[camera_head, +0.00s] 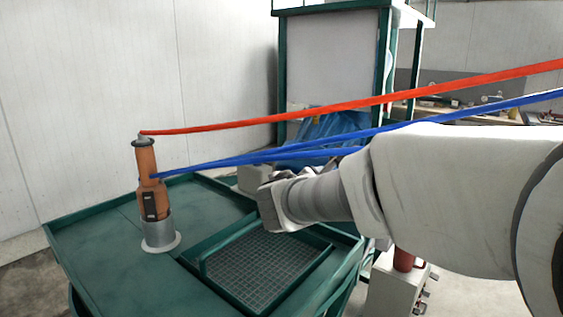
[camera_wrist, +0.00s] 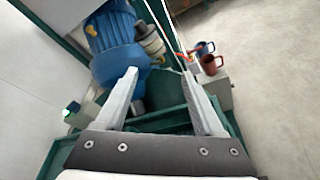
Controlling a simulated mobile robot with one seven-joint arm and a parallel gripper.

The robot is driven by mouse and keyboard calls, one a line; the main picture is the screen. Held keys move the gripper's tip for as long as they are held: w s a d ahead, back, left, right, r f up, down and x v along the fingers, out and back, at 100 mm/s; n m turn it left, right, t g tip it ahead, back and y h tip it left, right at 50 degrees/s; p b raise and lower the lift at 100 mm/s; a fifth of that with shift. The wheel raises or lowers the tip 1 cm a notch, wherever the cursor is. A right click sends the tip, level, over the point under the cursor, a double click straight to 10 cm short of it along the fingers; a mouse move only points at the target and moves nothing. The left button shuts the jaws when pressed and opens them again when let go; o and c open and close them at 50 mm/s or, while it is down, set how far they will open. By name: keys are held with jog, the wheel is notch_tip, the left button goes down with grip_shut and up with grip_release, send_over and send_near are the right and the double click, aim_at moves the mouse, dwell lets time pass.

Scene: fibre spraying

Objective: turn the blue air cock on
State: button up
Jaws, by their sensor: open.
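No part is clearly recognisable as the blue air cock. In the wrist view, a small dark blue, handled part (camera_wrist: 203,48) shows right of the fingers, beside a dark red one (camera_wrist: 211,65); I cannot tell whether it is the cock. Both are near a grey box (camera_wrist: 219,88). My gripper (camera_wrist: 160,73) has its two fingers apart with nothing held between them. In the head view, my gripper (camera_head: 272,206) is above the green table's right part, and the blue handled part cannot be made out.
An orange spray tool (camera_head: 147,180) stands in a grey holder (camera_head: 159,233) on the green table (camera_head: 110,245). A large blue machine (camera_wrist: 118,55) lies beyond my fingers. Floor shows at the right.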

jog(key=w+a+f+n+t+y, duration=0.1)
jog(key=w+a+n+t+y, duration=0.1)
jog(key=w+a+n, duration=0.4)
jog(key=n+t+y+b, duration=0.2)
jog(key=n+t+y, duration=0.1)
jog(key=n+y, duration=0.3)
send_near(257, 157)
jog(key=shift+n+h, duration=0.3)
jog(key=shift+h, duration=0.3)
jog(key=w, duration=0.5)
jog(key=w+p, duration=0.1)
jog(key=w, duration=0.4)
jog(key=shift+w+a+r, duration=0.1)
jog(key=shift+w+a, duration=0.1)
jog(key=shift+w, duration=0.15)
grip_shut()
